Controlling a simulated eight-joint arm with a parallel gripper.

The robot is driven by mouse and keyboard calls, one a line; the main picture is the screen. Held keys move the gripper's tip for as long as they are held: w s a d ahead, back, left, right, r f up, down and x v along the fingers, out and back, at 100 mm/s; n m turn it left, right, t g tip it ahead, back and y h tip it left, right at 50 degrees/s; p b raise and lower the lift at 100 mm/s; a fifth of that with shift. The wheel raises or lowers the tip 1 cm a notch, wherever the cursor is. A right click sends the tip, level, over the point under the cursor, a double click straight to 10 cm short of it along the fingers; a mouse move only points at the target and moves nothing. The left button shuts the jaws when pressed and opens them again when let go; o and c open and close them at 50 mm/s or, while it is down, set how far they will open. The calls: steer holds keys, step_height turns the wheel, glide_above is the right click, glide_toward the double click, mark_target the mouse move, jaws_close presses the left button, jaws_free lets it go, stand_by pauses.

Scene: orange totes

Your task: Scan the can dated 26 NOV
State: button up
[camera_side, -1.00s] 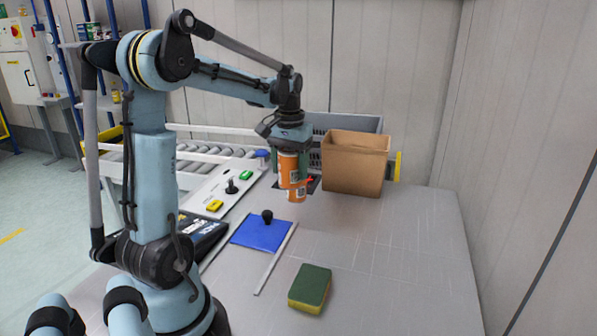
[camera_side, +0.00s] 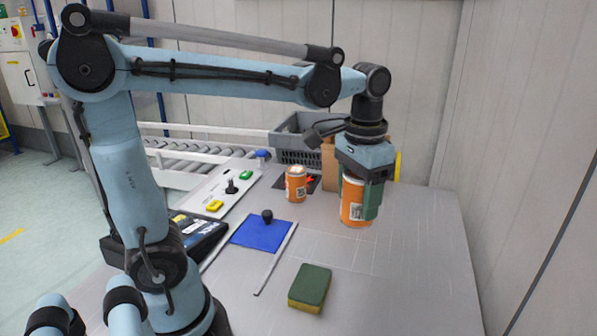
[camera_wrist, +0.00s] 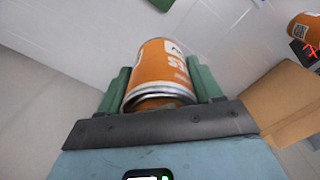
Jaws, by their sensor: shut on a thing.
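My gripper (camera_side: 368,198) is shut on an orange can (camera_side: 352,204) and holds it upright above the right part of the table. In the wrist view this held can (camera_wrist: 163,72) sits between the green fingers, with part of its white lettering showing. A second orange can (camera_side: 296,184) stands on a dark pad at the back middle, to the left of my gripper. Its printed code shows in the wrist view (camera_wrist: 302,32), with a red mark beside it. I cannot read a date on either can.
A cardboard box (camera_side: 328,164) and a grey crate (camera_side: 290,140) stand at the back, partly behind my gripper. A blue pad (camera_side: 262,236) with a black knob and a green-yellow sponge (camera_side: 310,288) lie nearer. The table's right side is clear.

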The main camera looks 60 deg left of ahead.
step_height(320, 180, up, 5)
steer(key=shift+w+a+r, duration=0.1)
steer(key=shift+r, duration=0.05)
steer(key=w+a+r+n+t, duration=0.1)
steer(key=w+a+n, duration=0.2)
steer(key=w+a, duration=0.4)
steer(key=a, duration=0.6)
steer(key=shift+n, duration=0.3)
steer(key=a+n, duration=0.1)
steer(key=a, duration=0.4)
steer(key=a+n, duration=0.1)
steer(key=a, duration=0.5)
steer(key=w+a+n+y, duration=0.1)
steer(key=a, duration=0.4)
steer(key=shift+a+f+t, duration=0.15)
steer(key=shift+t, duration=0.25)
steer(key=s+a+f+n+y, duration=0.1)
steer(key=s+a+f+n, duration=0.15)
steer(key=a, duration=0.95)
steer(key=shift+t, duration=0.3)
steer(key=shift+s+d+f, duration=0.1)
steer(key=shift+s+f, duration=0.05)
steer(key=shift+f, duration=2.4)
steer(key=shift+s+d+f, duration=0.15)
steer(key=shift+f, duration=2.4)
steer(key=shift+s+d+f, duration=0.1)
steer(key=shift+s+f, duration=0.05)
steer(key=shift+f, duration=2.4)
steer(key=shift+r, duration=2.25)
